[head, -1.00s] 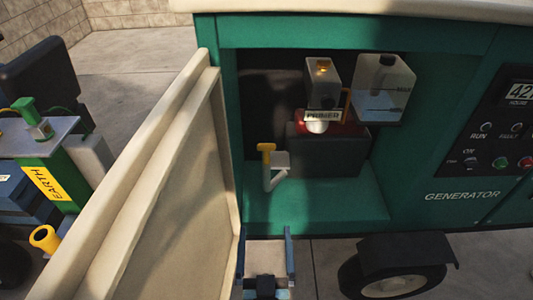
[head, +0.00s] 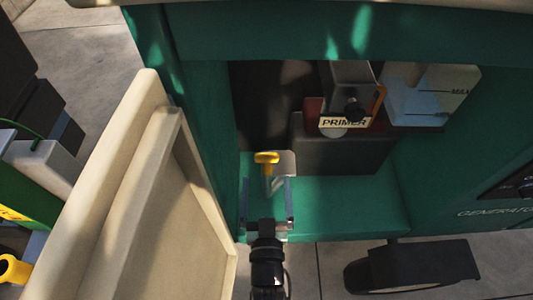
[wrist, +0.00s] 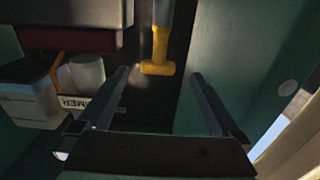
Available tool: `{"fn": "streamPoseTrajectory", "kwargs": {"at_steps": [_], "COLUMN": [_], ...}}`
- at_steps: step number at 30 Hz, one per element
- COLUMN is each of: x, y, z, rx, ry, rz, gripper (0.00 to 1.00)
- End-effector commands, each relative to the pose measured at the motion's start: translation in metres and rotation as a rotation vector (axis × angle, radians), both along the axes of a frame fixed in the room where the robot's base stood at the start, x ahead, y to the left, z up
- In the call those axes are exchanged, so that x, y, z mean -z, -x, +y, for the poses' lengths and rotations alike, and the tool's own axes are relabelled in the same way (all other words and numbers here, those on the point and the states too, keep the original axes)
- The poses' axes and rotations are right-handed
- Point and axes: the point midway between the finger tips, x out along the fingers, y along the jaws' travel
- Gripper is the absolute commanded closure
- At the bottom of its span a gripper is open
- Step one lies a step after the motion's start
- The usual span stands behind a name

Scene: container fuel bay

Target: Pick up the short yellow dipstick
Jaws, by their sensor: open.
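The short yellow dipstick (head: 266,158) has a T-shaped yellow handle. It stands upright at the top of a pale grey tube (head: 284,163) on the green floor of the generator bay. The part below the handle is mostly hidden in the head view. My gripper (head: 267,188) is open and empty, in front of the tube. In the wrist view, the dipstick (wrist: 158,66) shows in line with the gap between the two fingers (wrist: 160,73), around fingertip level. I cannot tell whether its handle is between the tips or just beyond them.
The open cream door (head: 150,200) stands close on the left of my gripper. The primer unit (head: 350,95) and a translucent tank (head: 428,98) with a MAX mark are at the right, above a dark box (head: 345,155).

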Motion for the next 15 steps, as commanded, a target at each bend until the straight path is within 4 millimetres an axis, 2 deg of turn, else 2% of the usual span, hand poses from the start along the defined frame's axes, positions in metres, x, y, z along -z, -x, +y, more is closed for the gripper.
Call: {"fn": "streamPoseTrajectory", "kwargs": {"at_steps": [1,6,15], "x": [-0.001,0.0,-0.004], "y": [-0.011,-0.04,-0.062], "z": [0.0,0.0,0.0], "rx": [-0.001,-0.001,-0.001], "ry": [0.0,0.0,0.0], "rz": [-0.003,-0.002,-0.002], "gripper": [0.0,0.0,0.0]}}
